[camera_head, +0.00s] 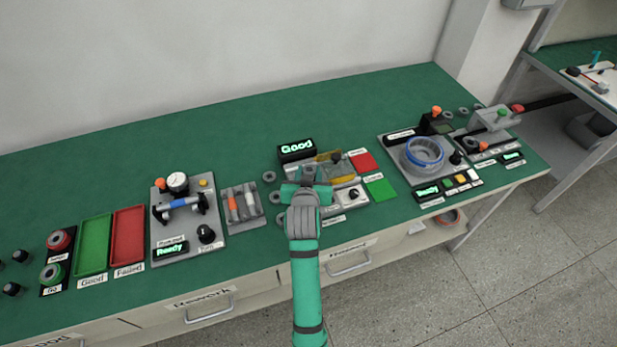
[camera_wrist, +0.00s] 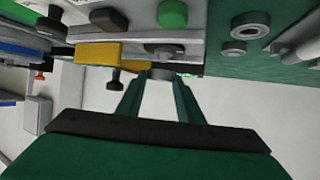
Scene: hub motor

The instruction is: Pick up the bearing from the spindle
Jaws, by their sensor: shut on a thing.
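My gripper (camera_head: 308,178) reaches over the middle station on the green bench, its fingers seen from behind. In the wrist view my gripper (camera_wrist: 160,82) has its two green fingers closed in on a small dark grey round piece at the tips. This piece, the bearing (camera_wrist: 161,72), is mostly hidden by the fingertips. The station has a grey base and a yellow plate (camera_head: 328,156), and its display (camera_head: 297,149) reads "Good". I cannot make out the spindle clearly, nor whether the bearing is clear of it.
Loose grey rings (camera_head: 269,176) lie left of the station. A red pad (camera_head: 363,162) and a green pad (camera_head: 380,189) lie to its right. A station with a blue-rimmed ring (camera_head: 424,151) stands farther right. Green and red trays (camera_head: 128,239) are at the left.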

